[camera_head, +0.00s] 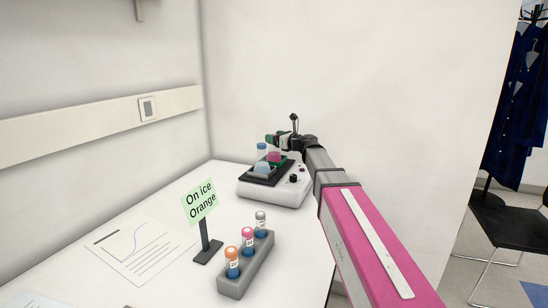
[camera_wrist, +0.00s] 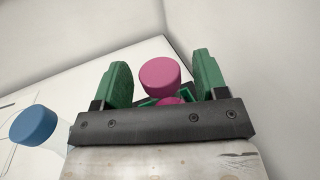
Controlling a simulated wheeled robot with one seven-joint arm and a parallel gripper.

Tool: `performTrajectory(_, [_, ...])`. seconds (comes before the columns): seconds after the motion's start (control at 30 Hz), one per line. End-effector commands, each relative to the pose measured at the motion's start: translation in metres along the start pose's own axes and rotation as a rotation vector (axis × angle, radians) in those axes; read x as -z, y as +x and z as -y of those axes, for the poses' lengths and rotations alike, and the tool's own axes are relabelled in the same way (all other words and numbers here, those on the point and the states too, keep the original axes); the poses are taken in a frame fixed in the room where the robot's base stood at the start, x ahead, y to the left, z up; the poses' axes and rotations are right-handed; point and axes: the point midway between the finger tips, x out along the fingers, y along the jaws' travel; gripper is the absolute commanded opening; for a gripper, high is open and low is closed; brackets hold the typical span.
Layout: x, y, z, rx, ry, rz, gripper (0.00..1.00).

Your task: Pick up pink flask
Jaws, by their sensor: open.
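The pink flask (camera_wrist: 160,74) shows its round pink cap between my two green fingers in the wrist view. Its body is mostly hidden behind the gripper's dark crossbar. In the head view its pink cap (camera_head: 274,157) is on the dark tray (camera_head: 257,177) of a white device, just below my gripper (camera_head: 276,138). My gripper (camera_wrist: 162,72) is open in the wrist view, with a visible gap on each side of the cap. A blue-capped flask (camera_head: 262,149) stands beside it; its blue cap (camera_wrist: 34,124) is left of my gripper in the wrist view.
The white device (camera_head: 272,192) stands near the back wall. A grey rack (camera_head: 238,284) with three capped tubes, an "On ice Orange" sign (camera_head: 200,200) and a paper sheet (camera_head: 140,247) are nearer on the table. A black chair (camera_head: 510,225) is at right.

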Motion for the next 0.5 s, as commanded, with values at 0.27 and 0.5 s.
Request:
performTrajectory(0.27, [-0.001,0.026,0.0,0.0,0.0,0.0,0.66])
performTrajectory(0.5, [0.0,0.025,0.0,0.0,0.0,0.0,0.34])
